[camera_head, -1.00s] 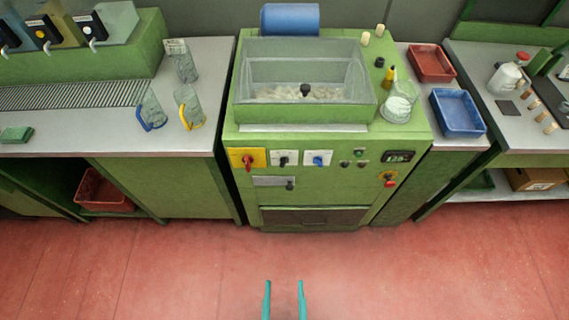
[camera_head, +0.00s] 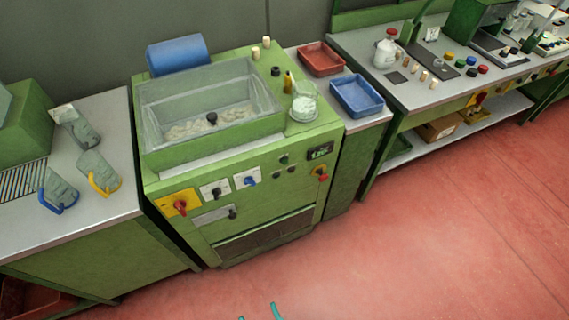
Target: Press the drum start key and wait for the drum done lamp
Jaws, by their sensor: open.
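The green drum machine (camera_head: 255,212) stands left of centre, with a clear tub (camera_head: 165,112) on top holding pale stoppers. Its front panel carries a red rotary switch on a yellow plate (camera_head: 168,199), a black knob on a white plate (camera_head: 216,191) and a blue knob on a white plate (camera_head: 248,178). My gripper (camera_head: 259,312) shows only as teal fingertips at the bottom edge, apart and empty, away from the panel.
A glass beaker (camera_head: 304,103) stands on the machine top. Red (camera_head: 320,60) and blue (camera_head: 357,97) trays lie to the right. The red floor (camera_head: 430,230) in front is clear.

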